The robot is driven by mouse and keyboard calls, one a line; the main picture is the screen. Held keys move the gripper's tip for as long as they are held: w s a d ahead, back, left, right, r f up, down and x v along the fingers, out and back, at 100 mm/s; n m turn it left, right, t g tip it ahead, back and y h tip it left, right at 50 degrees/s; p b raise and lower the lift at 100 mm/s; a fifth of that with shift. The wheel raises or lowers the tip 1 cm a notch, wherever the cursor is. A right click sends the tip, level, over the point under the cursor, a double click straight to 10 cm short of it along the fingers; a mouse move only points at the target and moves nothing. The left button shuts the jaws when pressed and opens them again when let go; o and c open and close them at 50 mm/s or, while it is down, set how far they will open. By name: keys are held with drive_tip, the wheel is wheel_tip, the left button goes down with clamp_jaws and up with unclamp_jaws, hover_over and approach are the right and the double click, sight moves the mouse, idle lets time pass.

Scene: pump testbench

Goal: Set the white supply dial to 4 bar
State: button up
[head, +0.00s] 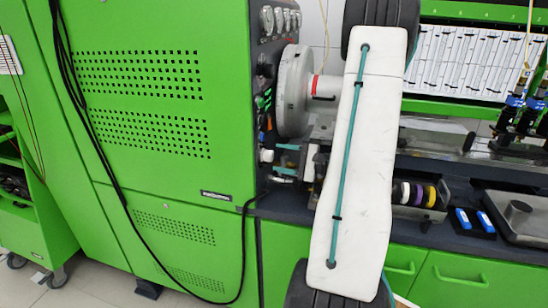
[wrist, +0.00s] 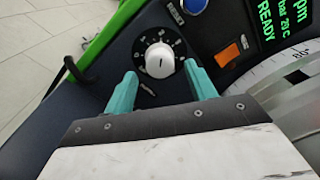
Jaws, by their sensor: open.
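The white supply dial (wrist: 160,60) is a round knob on the dark panel, at the upper middle of the wrist view. White scale marks ring it, too small to read surely. A short dark line on its face runs roughly up and down. My gripper (wrist: 160,72) is open, with one teal finger at the lower left of the dial and the other at its lower right. The dial lies between and just beyond the fingertips. I cannot tell whether either finger touches it.
A display with green text reading READY (wrist: 266,22), an orange switch (wrist: 226,53) and a blue button (wrist: 176,14) sit right of the dial. A grey graduated disc (wrist: 290,85) is at the right. The green cabinet (head: 150,100) fills the head view's left.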

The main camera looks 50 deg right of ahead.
sight(268, 156)
drive_tip(key=shift+x, duration=1.5)
drive_tip(key=c, duration=1)
drive_tip(key=shift+m, duration=0.4)
drive_tip(key=shift+m+g, duration=0.3)
drive_tip(key=shift+m, duration=7.2)
